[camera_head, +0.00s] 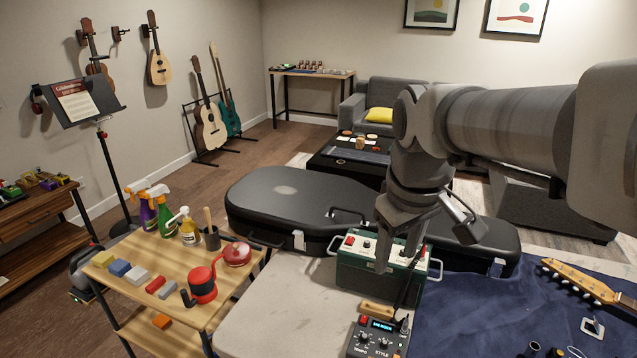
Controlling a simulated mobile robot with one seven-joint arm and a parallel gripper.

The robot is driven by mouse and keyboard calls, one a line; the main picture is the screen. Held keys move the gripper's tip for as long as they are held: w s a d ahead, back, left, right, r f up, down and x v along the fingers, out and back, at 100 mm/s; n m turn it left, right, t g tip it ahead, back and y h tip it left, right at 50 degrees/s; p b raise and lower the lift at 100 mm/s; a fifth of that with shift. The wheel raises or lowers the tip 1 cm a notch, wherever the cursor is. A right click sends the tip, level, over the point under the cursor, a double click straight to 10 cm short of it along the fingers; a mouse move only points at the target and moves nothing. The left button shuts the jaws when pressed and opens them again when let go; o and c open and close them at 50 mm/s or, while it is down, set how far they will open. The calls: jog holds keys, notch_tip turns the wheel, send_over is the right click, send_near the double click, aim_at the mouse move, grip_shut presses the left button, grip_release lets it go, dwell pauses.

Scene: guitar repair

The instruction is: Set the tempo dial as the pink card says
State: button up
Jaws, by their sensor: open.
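A small dark pedal box (372,350) stands at the bottom edge of the view, on the pale bench top. It has a lit blue display (381,325) and knobs, with one label that seems to read STYLE. Its left knob (363,337) may be the tempo dial; its label and pointer are too small to read. I cannot make out a pink card. My gripper (397,266) points down in front of the green amplifier (355,278), beyond the pedal box and apart from it. It is open, with nothing seen between its fingers. My arm hides part of the amplifier.
A black guitar case (290,200) lies behind the amplifier. A blue cloth (470,310) with a guitar neck (582,284) is at right. A wooden cart (235,283) with bottles, blocks and a red pot is at left. The pale bench top (285,315) is clear left of the pedal.

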aim_at(365, 336)
jog(key=w+f+n+g+b, duration=0.1)
jog(key=w+f+n+b, duration=0.2)
jog(key=w+f+b, duration=0.45)
jog(key=w+f+n+g+b, duration=0.2)
jog(key=w+f+b, duration=0.2)
jog(key=f, duration=0.7)
notch_tip(365, 336, down, 17)
jog(key=b, duration=0.4)
jog(key=shift+w+d+b, duration=0.1)
jog(key=shift+d+b, duration=0.05)
jog(key=shift+b, duration=0.25)
grip_shut()
